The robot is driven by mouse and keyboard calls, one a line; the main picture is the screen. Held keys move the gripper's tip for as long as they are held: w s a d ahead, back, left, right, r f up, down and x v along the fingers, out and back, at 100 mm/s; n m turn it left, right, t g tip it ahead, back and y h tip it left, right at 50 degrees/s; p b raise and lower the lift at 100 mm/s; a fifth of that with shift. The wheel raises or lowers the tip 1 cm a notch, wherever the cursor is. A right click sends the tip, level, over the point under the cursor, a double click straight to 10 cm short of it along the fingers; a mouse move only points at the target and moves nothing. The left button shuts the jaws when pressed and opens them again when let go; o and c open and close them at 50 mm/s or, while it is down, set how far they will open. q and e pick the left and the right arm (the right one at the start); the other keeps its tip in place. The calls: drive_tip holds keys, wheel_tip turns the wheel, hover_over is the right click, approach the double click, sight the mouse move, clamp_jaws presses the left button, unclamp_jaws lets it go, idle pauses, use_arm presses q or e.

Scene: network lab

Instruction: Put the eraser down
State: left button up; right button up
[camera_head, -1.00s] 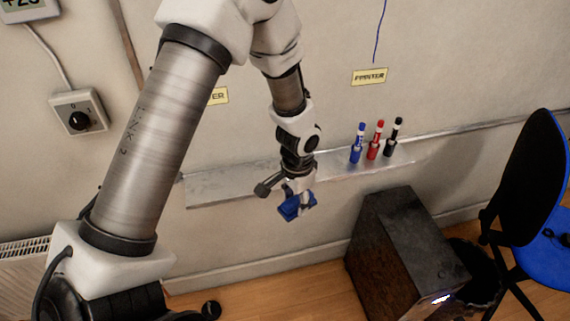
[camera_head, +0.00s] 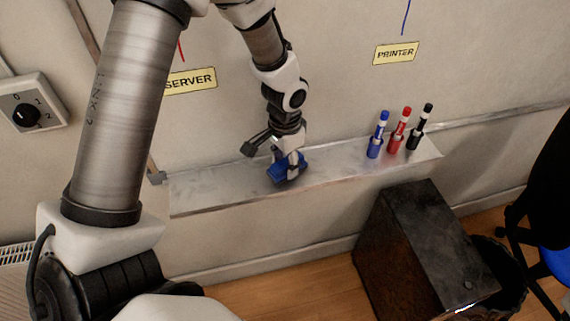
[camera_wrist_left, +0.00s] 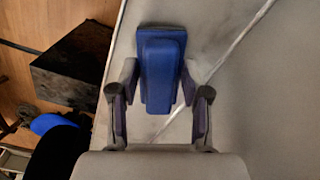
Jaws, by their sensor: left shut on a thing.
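The blue eraser (camera_head: 285,170) is at the metal tray (camera_head: 222,186) on the wall, left of the markers. My left gripper (camera_head: 293,157) is shut on the eraser from above. In the left wrist view the eraser (camera_wrist_left: 160,75) lies between the two fingers of my left gripper (camera_wrist_left: 158,95), with the tray surface behind it. I cannot tell whether the eraser touches the tray. My right gripper is not in view.
Blue (camera_head: 378,135), red (camera_head: 399,131) and black (camera_head: 420,127) markers stand at the tray's right part. A dark cabinet (camera_head: 425,235) stands on the floor below, with a chair (camera_head: 545,215) at the right. The tray's middle is clear.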

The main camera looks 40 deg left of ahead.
sight(285, 160)
use_arm(q)
drive_tip(key=shift+d+f, duration=0.1)
drive_tip(key=shift+f, duration=0.1)
drive_tip(key=shift+w+a+f, duration=0.2)
drive_tip(key=shift+w+a, duration=0.1)
drive_tip(key=shift+w, duration=0.05)
drive_tip(key=o, duration=1.1)
drive_tip(key=shift+o, duration=0.2)
drive_tip(key=shift+s+d+r+p, duration=0.15)
drive_tip(key=shift+s+r+p, duration=0.05)
drive_tip(key=shift+p, duration=0.1)
drive_tip(key=shift+w+r, duration=0.15)
drive_tip(key=shift+r, duration=0.15)
wheel_tip(285, 160, up, 11)
drive_tip(key=shift+b, duration=0.3)
